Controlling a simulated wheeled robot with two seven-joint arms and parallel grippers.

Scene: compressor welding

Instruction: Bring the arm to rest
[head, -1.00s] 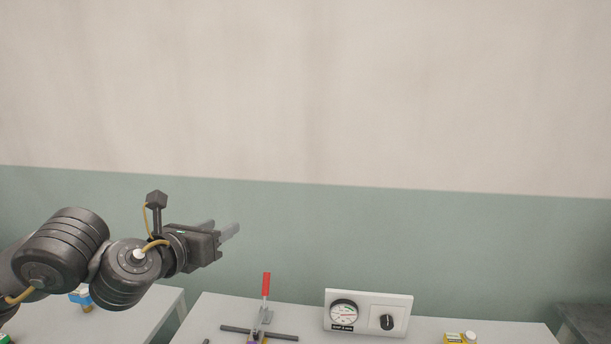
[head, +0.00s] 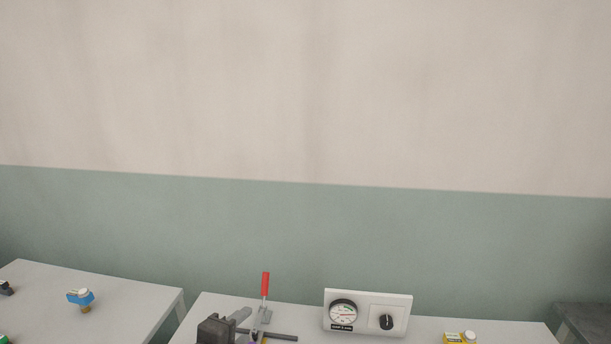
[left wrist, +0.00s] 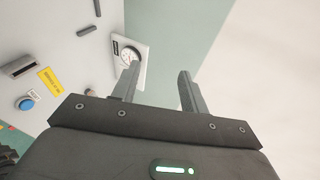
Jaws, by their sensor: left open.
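My left gripper (head: 242,318) is low in the head view, in front of the clamp with the red handle (head: 265,285). Only its dark body and grey fingertips show there; the arm behind it is below the picture. In the left wrist view, its two fingers (left wrist: 158,88) stand apart with nothing between them. The gauge panel (head: 368,312) lies to the right of the gripper in the head view; in the left wrist view its dial (left wrist: 130,55) shows beyond the left finger. My right gripper is not in view.
The middle table (head: 300,316) carries the clamp, a dark bar (head: 280,336), the panel and a yellow box (head: 453,338). A left table (head: 130,300) holds a blue part (head: 80,297). A dark surface (head: 590,320) is at the right edge. The space above the tables is clear.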

